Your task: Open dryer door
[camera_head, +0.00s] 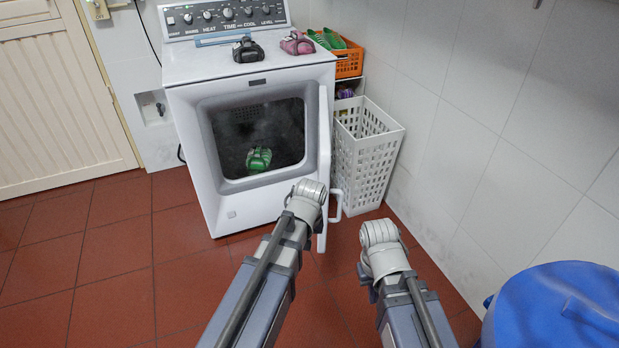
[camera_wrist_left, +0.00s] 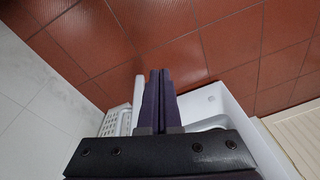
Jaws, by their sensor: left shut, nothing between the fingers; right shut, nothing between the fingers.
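The white dryer (camera_head: 222,212) stands at the back with its front opening uncovered. Its door (camera_head: 324,140) is swung out to the right and seen nearly edge-on, with a white handle (camera_head: 335,206) on it. My left arm reaches up to the door's lower part in the head view; its fingers are hidden there. In the left wrist view my left gripper (camera_wrist_left: 155,74) is shut and empty, with a white bar close to the left of its fingers. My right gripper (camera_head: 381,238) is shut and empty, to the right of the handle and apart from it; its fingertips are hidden.
A green item (camera_head: 258,159) lies inside the drum. Dark and pink shoes (camera_head: 297,43) sit on the dryer top. A white basket (camera_head: 368,155) stands just right of the door, below an orange crate (camera_head: 349,62). A blue bin (camera_head: 555,305) is at lower right. The left floor is clear.

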